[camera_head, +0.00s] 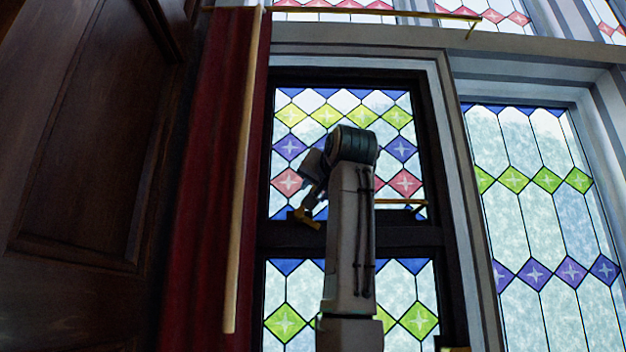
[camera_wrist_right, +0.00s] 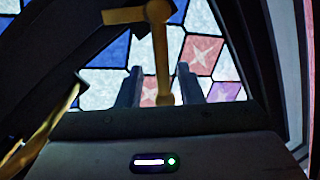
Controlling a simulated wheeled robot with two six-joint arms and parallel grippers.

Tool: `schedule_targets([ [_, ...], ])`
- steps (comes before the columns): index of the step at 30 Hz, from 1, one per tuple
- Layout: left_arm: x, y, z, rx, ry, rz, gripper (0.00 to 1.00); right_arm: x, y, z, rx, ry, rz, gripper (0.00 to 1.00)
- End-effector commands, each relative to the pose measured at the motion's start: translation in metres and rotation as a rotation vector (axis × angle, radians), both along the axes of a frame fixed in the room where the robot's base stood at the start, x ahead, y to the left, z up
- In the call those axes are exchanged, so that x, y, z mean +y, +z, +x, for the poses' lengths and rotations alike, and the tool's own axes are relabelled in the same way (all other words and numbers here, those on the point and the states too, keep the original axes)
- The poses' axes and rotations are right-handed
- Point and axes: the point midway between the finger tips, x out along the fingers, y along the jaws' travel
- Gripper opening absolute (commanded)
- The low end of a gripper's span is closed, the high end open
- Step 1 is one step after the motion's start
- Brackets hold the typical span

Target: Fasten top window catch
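The top window (camera_head: 290,107) is a dark-framed sash with leaded coloured glass in the head view. A brass catch (camera_head: 306,219) shows at its lower left, beside the end of my arm. In the right wrist view the catch (camera_wrist_right: 160,50) has a round pivot, a short arm to the left and a lever hanging down. My right gripper (camera_wrist_right: 159,78) is open, one finger on each side of the lever, with gaps visible beside it. In the head view my right gripper (camera_head: 310,196) is partly hidden by its own wrist. My left gripper is not in view.
A brass bar (camera_head: 400,202) lies along the window's lower right. A red curtain (camera_head: 205,190) and a long pale pole (camera_head: 240,180) hang on the left, beside dark wood panelling (camera_head: 85,150). A fixed stained-glass window (camera_head: 545,220) stands right.

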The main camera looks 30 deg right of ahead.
Motion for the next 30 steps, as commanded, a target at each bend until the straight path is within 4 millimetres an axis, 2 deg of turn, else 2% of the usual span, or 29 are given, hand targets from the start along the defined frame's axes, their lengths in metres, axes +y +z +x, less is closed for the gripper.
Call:
schedule_targets([
  [1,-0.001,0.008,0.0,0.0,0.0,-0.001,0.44,-0.002,0.003,0.006,0.002,0.0,0.001,0.34],
  [6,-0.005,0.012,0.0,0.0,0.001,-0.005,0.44,-0.005,0.001,0.017,0.0,0.001,0.0,0.34],
  [15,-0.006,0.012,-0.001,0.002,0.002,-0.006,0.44,-0.005,0.0,0.019,0.0,0.001,0.0,0.34],
  [20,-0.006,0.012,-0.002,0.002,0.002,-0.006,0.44,-0.005,0.0,0.019,0.0,0.001,0.0,0.02],
  [21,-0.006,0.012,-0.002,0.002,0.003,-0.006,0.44,-0.005,0.0,0.019,-0.001,0.0,0.0,0.0],
  [30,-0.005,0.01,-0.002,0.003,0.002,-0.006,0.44,-0.006,-0.001,0.018,-0.006,0.0,0.008,0.0],
])
